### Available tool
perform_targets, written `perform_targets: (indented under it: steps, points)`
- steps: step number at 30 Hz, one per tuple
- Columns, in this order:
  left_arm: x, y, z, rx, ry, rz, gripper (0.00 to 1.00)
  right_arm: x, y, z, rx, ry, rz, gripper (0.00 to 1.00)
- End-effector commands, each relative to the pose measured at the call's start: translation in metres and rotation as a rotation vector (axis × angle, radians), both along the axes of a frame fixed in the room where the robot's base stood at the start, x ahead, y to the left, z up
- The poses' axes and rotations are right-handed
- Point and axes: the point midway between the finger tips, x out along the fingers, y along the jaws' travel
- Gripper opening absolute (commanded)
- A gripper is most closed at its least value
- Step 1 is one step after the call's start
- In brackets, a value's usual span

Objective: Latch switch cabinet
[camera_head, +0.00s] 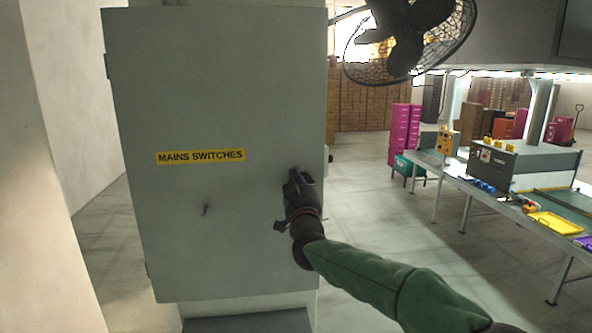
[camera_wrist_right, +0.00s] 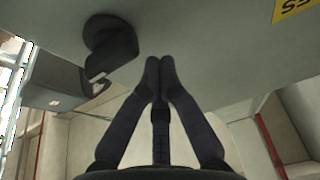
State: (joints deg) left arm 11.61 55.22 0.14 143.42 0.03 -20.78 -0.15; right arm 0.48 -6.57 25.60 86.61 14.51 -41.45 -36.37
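The switch cabinet's grey door (camera_head: 215,90) fills the left middle of the head view, with a yellow MAINS SWITCHES label (camera_head: 201,156). A corner of that label (camera_wrist_right: 292,8) shows in the right wrist view. My right gripper (camera_head: 296,178) is in front of the door near its right edge. In the wrist view its fingertips (camera_wrist_right: 160,68) meet with nothing between them. A dark handle (camera_wrist_right: 110,45) on the door is beside the fingertips, apart from them in the picture. I cannot tell whether the door is fully closed. My left gripper is out of view.
A black caged fan (camera_head: 410,35) hangs at the upper right of the cabinet. A long work table (camera_head: 470,188) with trays and a machine (camera_head: 530,165) runs along the right. Pink lockers (camera_head: 403,135) stand behind. The floor between cabinet and table is clear.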

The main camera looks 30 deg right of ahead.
Motion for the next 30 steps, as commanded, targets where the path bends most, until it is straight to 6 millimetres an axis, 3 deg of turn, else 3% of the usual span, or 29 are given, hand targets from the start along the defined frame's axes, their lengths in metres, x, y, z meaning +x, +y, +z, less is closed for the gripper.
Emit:
perform_targets:
  steps: [5, 30]
  points:
    - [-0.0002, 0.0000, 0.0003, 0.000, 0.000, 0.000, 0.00, -0.0003, 0.0003, -0.0078, 0.001, 0.001, 0.001, 0.00]
    - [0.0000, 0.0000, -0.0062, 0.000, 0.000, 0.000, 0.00, 0.0001, 0.0022, -0.0104, -0.075, 0.026, 0.001, 0.00]
